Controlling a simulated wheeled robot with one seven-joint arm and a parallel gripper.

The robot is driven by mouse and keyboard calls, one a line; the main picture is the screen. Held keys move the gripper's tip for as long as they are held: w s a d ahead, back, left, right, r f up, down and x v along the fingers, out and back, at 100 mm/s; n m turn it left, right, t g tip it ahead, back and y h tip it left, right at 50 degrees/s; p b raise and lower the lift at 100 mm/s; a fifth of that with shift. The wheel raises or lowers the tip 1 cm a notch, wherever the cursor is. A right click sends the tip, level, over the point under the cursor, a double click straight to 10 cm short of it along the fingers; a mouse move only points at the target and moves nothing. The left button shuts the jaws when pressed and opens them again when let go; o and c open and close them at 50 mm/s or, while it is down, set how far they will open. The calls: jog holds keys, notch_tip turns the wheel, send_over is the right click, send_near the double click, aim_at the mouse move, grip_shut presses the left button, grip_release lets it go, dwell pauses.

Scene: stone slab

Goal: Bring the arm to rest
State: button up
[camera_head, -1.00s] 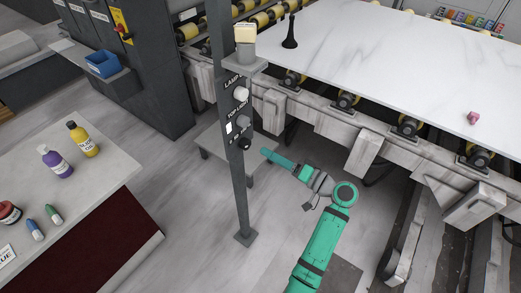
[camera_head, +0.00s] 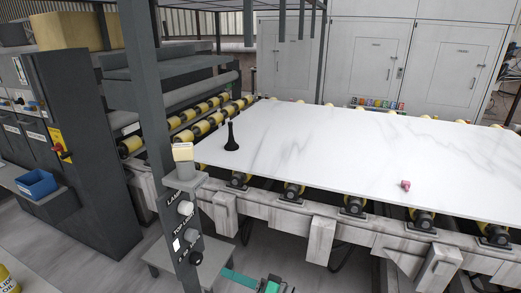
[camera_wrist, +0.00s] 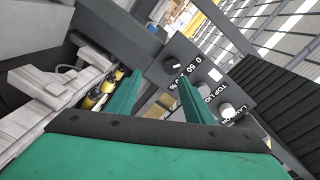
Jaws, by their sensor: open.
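My arm's teal end part (camera_head: 238,278) shows only at the bottom edge of the head view, low beside the post. My gripper (camera_wrist: 152,92) is open in the wrist view, its two green fingers spread with nothing held between them. Beyond the fingers is the post's control panel (camera_wrist: 204,75) with knobs and lettering, seen tilted. In the head view the same control panel (camera_head: 180,228) is on the dark post, just left of my arm. Most of my arm is outside the head view.
A blue bin (camera_head: 36,184) is at left. A grey low table (camera_head: 158,262) stands behind the post.

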jog(key=s+f+m+t+h, duration=0.3)
jog(key=s+f+h, duration=0.1)
jog(key=f, duration=0.7)
jog(key=s+d+f+m+t+h, duration=0.1)
jog(key=s+d+f+h, duration=0.25)
jog(key=s+f, duration=0.35)
jog(key=s+d+f+m+t+h, duration=0.1)
jog(key=s+d+f+m+h, duration=0.15)
jog(key=s+f+h, duration=0.4)
jog(key=s+d+r, duration=0.3)
jog(key=s, duration=0.7)
jog(key=s+r+n+t+h, duration=0.2)
jog(key=s+r+n, duration=0.3)
jog(key=s+r, duration=0.9)
notch_tip(320, 180, up, 3)
jog(key=shift+f+t, duration=0.2)
jog(key=shift+t, duration=0.6)
jog(key=shift+s, duration=0.1)
